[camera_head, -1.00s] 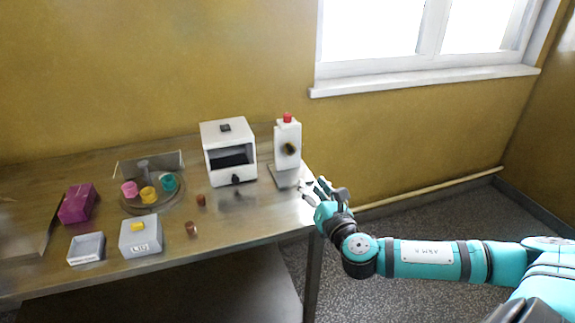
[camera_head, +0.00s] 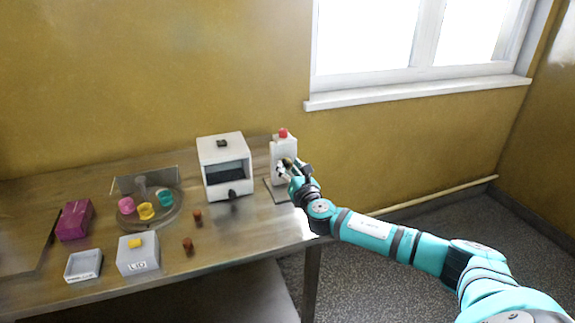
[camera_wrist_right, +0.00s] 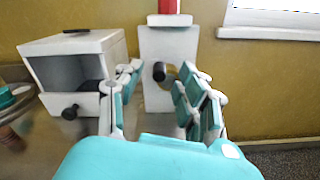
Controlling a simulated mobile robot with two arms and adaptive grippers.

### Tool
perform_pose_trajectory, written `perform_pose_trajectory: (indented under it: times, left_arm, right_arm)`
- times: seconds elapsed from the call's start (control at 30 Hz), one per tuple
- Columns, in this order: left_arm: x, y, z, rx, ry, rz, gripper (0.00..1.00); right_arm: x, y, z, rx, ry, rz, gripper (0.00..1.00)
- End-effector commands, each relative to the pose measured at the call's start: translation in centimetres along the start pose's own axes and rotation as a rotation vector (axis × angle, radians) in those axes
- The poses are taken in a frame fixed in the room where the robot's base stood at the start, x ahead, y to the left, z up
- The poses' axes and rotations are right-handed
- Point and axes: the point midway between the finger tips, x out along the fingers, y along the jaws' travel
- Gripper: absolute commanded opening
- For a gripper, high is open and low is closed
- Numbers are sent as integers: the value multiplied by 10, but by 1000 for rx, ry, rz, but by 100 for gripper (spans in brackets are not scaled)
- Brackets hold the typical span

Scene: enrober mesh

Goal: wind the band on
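A white upright machine (camera_head: 283,148) with a red button on top stands at the right end of the table. A dark round knob sticks out of its front; it shows in the right wrist view (camera_wrist_right: 160,72). My right gripper (camera_head: 285,168) is at the front of this machine. In the right wrist view its two fingers (camera_wrist_right: 160,90) are apart, one on each side of the knob, with gaps between them and the knob. No band can be made out. My left gripper is not in view.
A white box machine (camera_head: 222,150) with a dark opening stands just left.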

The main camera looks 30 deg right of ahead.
Motion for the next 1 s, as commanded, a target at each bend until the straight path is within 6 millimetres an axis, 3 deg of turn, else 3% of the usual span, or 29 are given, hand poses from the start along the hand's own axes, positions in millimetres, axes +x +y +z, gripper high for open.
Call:
perform_pose_trajectory:
  times: [0.17, 0.47, 0.77, 1.0]
  left_arm:
    - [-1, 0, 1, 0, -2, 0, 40]
    - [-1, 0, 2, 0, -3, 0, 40]
    - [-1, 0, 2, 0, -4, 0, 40]
    - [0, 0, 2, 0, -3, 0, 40]
  right_arm:
    - [14, 0, 0, -1, 1, 0, 38]
    - [15, 0, 0, 0, 1, 1, 38]
    - [15, 0, 0, 0, 1, 0, 0]
    - [15, 0, -1, 2, 1, 0, 0]
